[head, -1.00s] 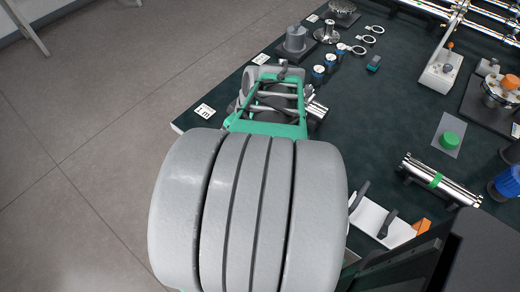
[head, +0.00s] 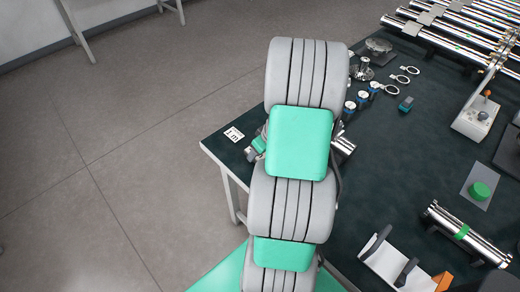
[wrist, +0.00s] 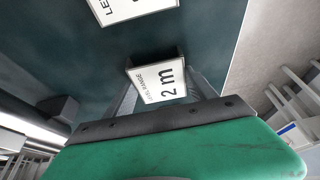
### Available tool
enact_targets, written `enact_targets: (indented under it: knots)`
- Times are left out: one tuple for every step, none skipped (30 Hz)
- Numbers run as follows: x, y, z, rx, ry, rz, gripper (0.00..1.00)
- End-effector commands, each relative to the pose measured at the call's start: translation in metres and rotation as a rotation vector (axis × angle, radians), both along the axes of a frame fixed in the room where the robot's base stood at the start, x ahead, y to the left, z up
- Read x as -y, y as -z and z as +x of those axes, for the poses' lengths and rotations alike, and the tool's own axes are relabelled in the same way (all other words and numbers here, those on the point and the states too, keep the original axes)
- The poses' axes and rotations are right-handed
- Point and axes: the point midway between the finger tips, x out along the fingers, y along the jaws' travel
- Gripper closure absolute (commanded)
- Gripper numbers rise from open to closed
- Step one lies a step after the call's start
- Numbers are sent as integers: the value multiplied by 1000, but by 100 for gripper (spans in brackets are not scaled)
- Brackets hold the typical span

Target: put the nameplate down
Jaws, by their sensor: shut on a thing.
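The nameplate (wrist: 160,82), a small white plate with a dark edge reading "2 m", is between the fingertips of my gripper (wrist: 163,92) in the wrist view. The gripper is shut on it, with the dark green table surface behind. I cannot tell whether the plate touches the table. In the head view my arm hides the held nameplate and most of the gripper, close to the table's left corner.
Another white label (head: 234,135) lies near the left corner of the dark table (head: 345,215). Rings, blue-capped parts and a grey control box (head: 478,116) stand right of my arm. A steel cylinder (head: 465,234) and a white holder (head: 390,262) are nearer. Floor lies left.

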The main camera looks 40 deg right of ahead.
Motion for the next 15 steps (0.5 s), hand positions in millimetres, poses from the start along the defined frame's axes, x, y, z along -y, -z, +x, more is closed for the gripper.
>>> enact_targets:
  knots:
    - [1,0,1,2,0,-2,89]
    - [1,0,1,3,0,-3,89]
    - [1,0,1,3,0,-3,89]
    - [1,0,1,3,0,-3,89]
    - [1,0,1,3,0,-3,89]
    - [1,0,1,2,0,-3,89]
    - [1,1,1,2,0,-2,89]
    - [1,2,1,2,0,-2,89]
    - [1,4,1,2,0,-2,89]
    - [0,4,0,2,0,-2,34]
    - [0,3,0,2,0,-2,32]
    - [0,3,0,2,0,-2,28]
    - [0,3,0,2,0,-2,26]
    - [0,3,0,1,0,-2,23]
    - [0,3,0,1,0,-2,20]
